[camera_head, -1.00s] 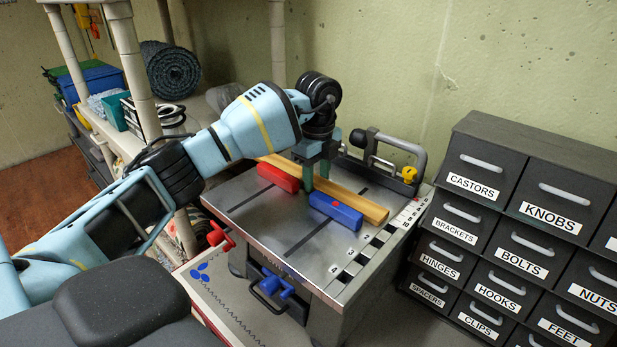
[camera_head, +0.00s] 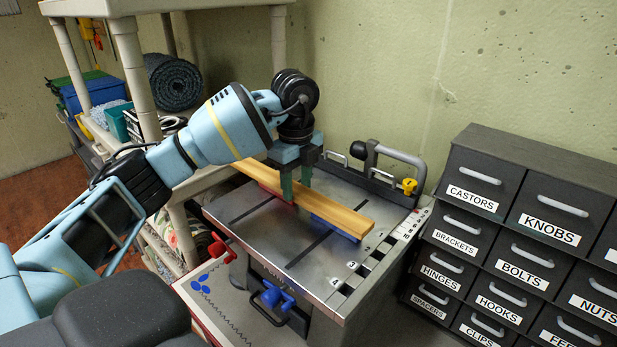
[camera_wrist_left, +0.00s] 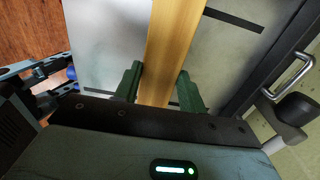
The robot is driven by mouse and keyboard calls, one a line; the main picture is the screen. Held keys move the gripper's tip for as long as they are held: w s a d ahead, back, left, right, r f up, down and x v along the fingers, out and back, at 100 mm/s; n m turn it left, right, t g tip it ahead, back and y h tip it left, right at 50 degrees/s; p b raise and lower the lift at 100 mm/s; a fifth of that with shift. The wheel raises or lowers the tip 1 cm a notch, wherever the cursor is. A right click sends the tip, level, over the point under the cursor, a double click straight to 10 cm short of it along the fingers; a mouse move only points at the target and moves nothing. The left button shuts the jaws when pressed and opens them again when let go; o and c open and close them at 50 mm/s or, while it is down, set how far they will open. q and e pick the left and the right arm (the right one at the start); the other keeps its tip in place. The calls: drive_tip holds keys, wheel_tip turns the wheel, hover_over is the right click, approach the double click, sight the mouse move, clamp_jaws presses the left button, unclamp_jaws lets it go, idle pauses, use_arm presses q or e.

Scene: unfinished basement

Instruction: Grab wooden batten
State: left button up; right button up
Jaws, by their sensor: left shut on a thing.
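The wooden batten (camera_head: 338,210) is a long pale strip held above the steel machine table (camera_head: 260,228), running from back left to front right. My left gripper (camera_head: 296,189) reaches down from above with its green fingers on either side of the batten, shut on it near the middle. In the left wrist view the batten (camera_wrist_left: 172,45) passes between the two fingers (camera_wrist_left: 160,88). A blue block (camera_head: 335,230) and a red block (camera_head: 266,187) lie under the batten, mostly hidden by it.
A fence with a handle (camera_head: 395,155) and yellow knob stands at the table's back right. Labelled drawer cabinets (camera_head: 500,232) stand close on the right. A beige shelf (camera_head: 125,60) rises at the left behind my arm. The table's front is clear.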

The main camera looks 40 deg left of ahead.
use_arm(q)
drive_tip(key=s, duration=0.3)
drive_tip(key=s+a, duration=0.1)
drive_tip(key=s, duration=0.2)
drive_tip(key=s+r, duration=0.1)
drive_tip(key=s, duration=0.2)
drive_tip(key=shift+s+a, duration=0.3)
drive_tip(key=shift+s, duration=0.05)
drive_tip(key=shift+f, duration=0.1)
